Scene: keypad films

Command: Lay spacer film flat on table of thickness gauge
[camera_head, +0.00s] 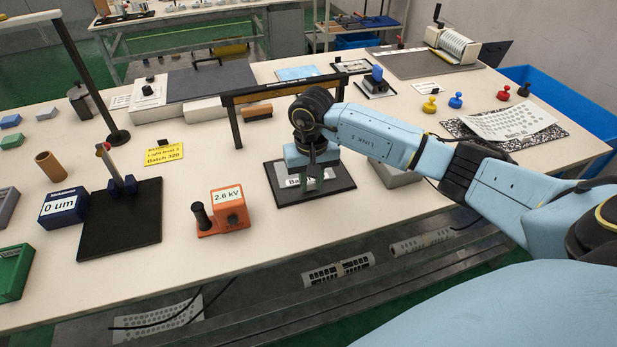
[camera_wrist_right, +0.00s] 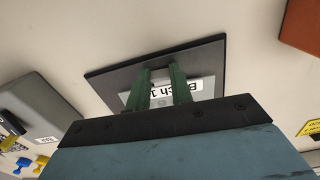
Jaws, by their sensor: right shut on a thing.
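The thickness gauge has a dark flat table (camera_head: 120,235) with a post, beside a blue display box (camera_head: 63,206) reading "0 um", at the left. My right gripper (camera_head: 313,178) is low over a dark flat plate (camera_head: 345,178) in the middle of the bench. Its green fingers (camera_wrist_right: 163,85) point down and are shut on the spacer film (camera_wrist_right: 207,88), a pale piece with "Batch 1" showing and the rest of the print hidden. The film also shows in the head view (camera_head: 292,183). I cannot tell whether it touches the plate. My left gripper is out of view.
An orange box (camera_head: 229,207) reading "2.6 kV" stands between the plate and the gauge. A black frame (camera_head: 235,125) rises behind the plate. A yellow card (camera_head: 164,154) lies behind the gauge. A perforated sheet (camera_head: 510,122) lies at the right.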

